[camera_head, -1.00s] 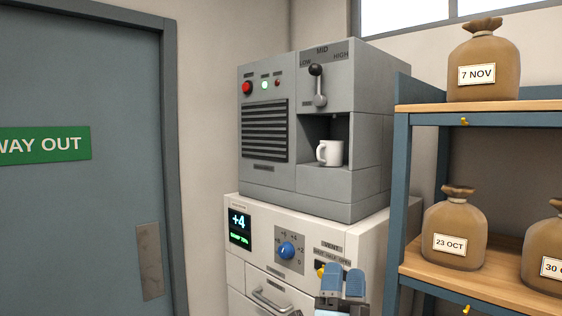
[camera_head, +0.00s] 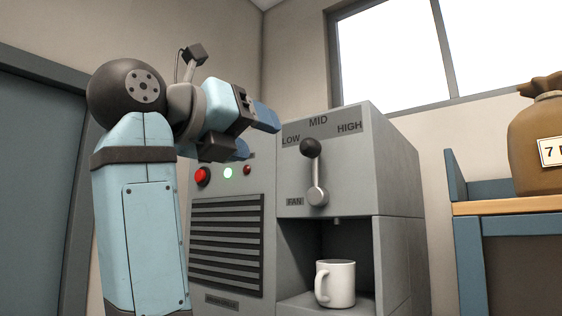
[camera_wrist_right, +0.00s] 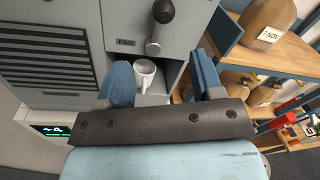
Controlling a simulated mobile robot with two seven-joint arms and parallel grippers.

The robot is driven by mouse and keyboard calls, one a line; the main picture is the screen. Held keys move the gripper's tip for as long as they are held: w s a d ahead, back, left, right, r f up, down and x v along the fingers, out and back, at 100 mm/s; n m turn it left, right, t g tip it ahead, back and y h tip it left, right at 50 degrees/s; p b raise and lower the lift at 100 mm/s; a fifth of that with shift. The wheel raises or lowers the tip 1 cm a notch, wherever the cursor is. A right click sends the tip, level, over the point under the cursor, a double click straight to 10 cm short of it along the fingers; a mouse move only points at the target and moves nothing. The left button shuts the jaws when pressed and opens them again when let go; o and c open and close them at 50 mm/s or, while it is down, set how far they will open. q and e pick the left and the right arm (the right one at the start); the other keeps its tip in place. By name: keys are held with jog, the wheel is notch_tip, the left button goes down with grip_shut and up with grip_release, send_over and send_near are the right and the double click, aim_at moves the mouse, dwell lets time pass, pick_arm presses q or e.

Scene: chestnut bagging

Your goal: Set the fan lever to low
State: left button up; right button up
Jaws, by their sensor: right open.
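The fan lever (camera_head: 312,173) is on the grey machine's upper right face, with a dark round knob and a grey pivot beside the FAN label. It points nearly straight up, just below MID, leaning slightly toward LOW. My right gripper (camera_head: 253,132) is open and empty, up and left of the lever, apart from it in the head view. In the right wrist view the lever (camera_wrist_right: 155,32) shows beyond the fingers of the right gripper (camera_wrist_right: 163,80), near the top edge. My left gripper is not in view.
A white mug (camera_head: 335,284) stands in the bay below the lever. A red button (camera_head: 203,176) and small lamps sit left of the lever, near my arm. A shelf (camera_head: 510,208) with a sack (camera_head: 541,140) stands at the right.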

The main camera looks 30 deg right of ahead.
aim_at(304, 145)
jog(key=p+x, duration=0.1)
jog(key=x, duration=0.2)
jog(key=p+x, duration=0.1)
jog(key=x, duration=0.3)
jog(key=p+x, duration=0.1)
jog(key=x, duration=0.3)
jog(key=shift+s+d+r+p, duration=0.15)
jog(key=shift+d+r+p, duration=0.15)
jog(key=shift+p, duration=0.1)
jog(key=shift+d, duration=0.6)
jog(key=shift+w+d+f, duration=0.1)
jog(key=shift+w+d, duration=0.15)
jog(key=shift+w, duration=0.05)
jog(key=shift+a, duration=0.1)
jog(key=c, duration=0.6)
grip_shut()
